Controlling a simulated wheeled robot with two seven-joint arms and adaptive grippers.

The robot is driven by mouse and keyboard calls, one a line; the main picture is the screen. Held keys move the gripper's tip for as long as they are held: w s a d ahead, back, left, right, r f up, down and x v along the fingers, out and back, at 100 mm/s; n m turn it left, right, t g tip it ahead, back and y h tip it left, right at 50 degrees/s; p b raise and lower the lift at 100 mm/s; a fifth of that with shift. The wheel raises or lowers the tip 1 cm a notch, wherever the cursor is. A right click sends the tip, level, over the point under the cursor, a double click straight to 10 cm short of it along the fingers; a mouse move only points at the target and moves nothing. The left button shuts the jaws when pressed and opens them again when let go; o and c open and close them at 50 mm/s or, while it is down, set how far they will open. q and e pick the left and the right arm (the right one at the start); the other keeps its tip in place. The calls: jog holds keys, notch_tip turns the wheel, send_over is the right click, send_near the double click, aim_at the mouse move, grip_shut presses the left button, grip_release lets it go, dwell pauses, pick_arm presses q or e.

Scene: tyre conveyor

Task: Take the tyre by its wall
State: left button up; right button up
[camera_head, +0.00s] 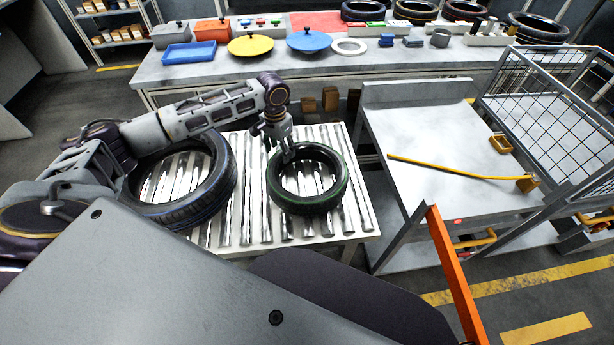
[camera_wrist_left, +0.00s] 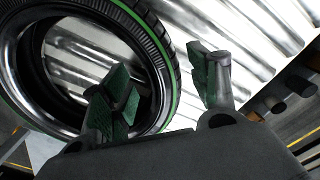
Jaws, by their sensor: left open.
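A black tyre with a green stripe (camera_head: 308,197) lies flat on the right part of the roller conveyor (camera_head: 247,215). It also shows in the left wrist view (camera_wrist_left: 161,57). A larger black tyre with a blue stripe (camera_head: 206,205) lies to its left, partly behind my arm. My left gripper (camera_head: 286,153) is at the far left edge of the green-striped tyre, pointing down. In the left wrist view, the open gripper (camera_wrist_left: 165,90) has one finger over the tyre's hole and the other outside the tread, with the wall between them. Contact cannot be told. My right gripper is out of view.
A long bench (camera_head: 232,66) with bins, coloured lids and several tyres stands behind. A grey cart (camera_head: 440,188) with a yellow bar is to the right, beside a wire cage (camera_head: 555,100). An orange post (camera_head: 452,270) stands in front of the cart.

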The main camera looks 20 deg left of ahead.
aim_at(280, 153)
pick_arm(q)
jog(key=f, duration=0.4)
jog(key=shift+w+a, duration=0.15)
jog(key=shift+a, duration=0.05)
jog(key=shift+f, duration=0.55)
jog(key=c, duration=1.3)
jog(key=shift+w+r, duration=0.1)
grip_shut()
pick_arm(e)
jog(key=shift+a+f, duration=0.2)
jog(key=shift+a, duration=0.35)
pick_arm(q)
jog(key=shift+r, duration=0.1)
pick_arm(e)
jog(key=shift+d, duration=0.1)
